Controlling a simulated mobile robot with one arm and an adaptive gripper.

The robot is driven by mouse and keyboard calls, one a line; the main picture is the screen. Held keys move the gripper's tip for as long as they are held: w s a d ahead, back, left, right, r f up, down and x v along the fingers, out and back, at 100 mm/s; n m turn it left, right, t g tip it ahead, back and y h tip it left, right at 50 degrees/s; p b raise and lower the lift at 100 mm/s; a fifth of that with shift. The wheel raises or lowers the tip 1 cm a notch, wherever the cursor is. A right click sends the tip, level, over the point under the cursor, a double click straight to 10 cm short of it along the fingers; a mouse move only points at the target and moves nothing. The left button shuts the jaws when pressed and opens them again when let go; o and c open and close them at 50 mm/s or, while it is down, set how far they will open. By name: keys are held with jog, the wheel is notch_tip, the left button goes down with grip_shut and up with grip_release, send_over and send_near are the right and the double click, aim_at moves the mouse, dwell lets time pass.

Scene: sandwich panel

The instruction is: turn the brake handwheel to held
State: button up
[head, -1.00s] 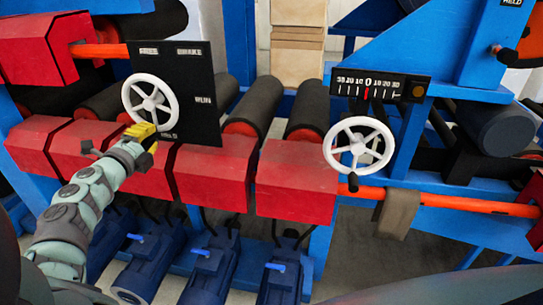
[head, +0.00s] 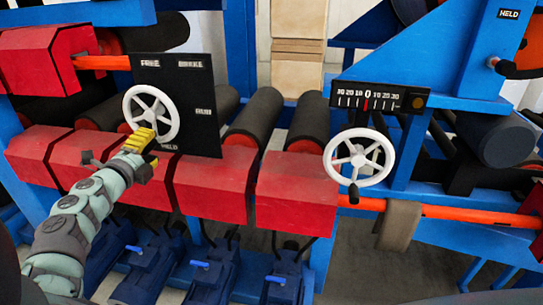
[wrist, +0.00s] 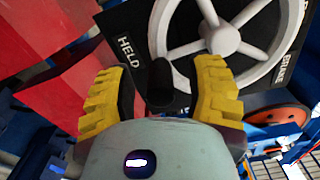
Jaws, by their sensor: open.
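The brake handwheel (head: 170,106) is a white spoked wheel on a black panel (head: 200,130) lettered FREE, BRAKE, RUN and HELD, at the left of the head view. My gripper (head: 142,141) is at the wheel's lower left rim. In the wrist view the wheel (wrist: 160,30) fills the top, with the HELD lettering left of its rim. A dark knob (wrist: 159,85) stands out between the yellow fingers of my gripper (wrist: 163,90). The fingers are spread, with a gap on each side of the knob. The knob is hidden in the head view.
A second white handwheel (head: 389,152) sits to the right below a scale (head: 367,97) with a red pointer. Red blocks (head: 215,178) and dark rollers (head: 258,125) lie below and behind my gripper. An orange bar (head: 470,211) runs at the right.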

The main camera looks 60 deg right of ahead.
jog(key=shift+a, duration=0.15)
jog(key=v, duration=1.1)
jog(key=shift+s+a, duration=0.15)
jog(key=shift+a, duration=0.25)
jog(key=shift+r, duration=0.1)
